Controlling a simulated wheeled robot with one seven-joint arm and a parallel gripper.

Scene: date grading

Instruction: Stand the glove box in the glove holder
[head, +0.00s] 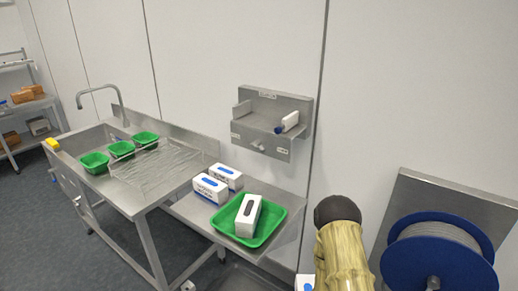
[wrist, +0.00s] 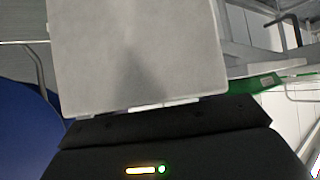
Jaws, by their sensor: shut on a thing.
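A pale box (wrist: 135,55), which I take for the glove box, fills the middle of the wrist view, its plain grey-white face towards the camera. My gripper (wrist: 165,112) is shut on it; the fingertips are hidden. In the head view a white and blue corner (head: 304,283) at the bottom edge may be this box; my gripper itself does not show there. A steel holder on the wall (head: 262,142), likely the glove holder, has small labels too small to read. A white bottle with a blue cap (head: 288,123) lies tilted at its right; its left part looks empty.
Below the holder, two white and blue boxes (head: 211,189) and a green tray (head: 278,214) with a black-slotted white box (head: 247,216) stand on a steel shelf. A sink bench (head: 145,195) with green trays is at left. A blue reel (head: 440,262) is at right.

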